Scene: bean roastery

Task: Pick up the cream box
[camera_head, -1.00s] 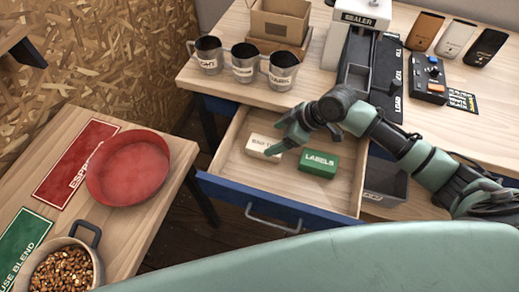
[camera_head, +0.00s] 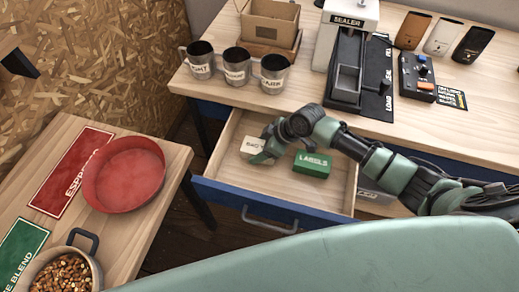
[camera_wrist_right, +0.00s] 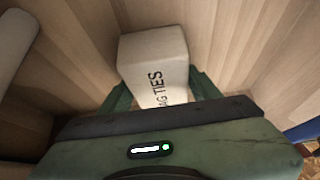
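The cream box (camera_head: 253,146) lies in the open drawer (camera_head: 229,135), left of the green labels box (camera_head: 312,163). In the right wrist view the cream box (camera_wrist_right: 155,65) shows black lettering ending in "TIES". My right gripper (camera_head: 262,158) is low in the drawer at the near right side of the cream box and hides part of it. In the wrist view, the fingers of the right gripper (camera_wrist_right: 160,85) stand open on either side of the box. The box rests in the drawer. My left gripper is not in view.
The drawer has a blue front (camera_head: 270,205) and wooden walls around the boxes. Metal cups (camera_head: 236,66), a cardboard box (camera_head: 270,20) and a sealer (camera_head: 347,50) stand on the table above. A red pan (camera_head: 123,175) sits on the left table.

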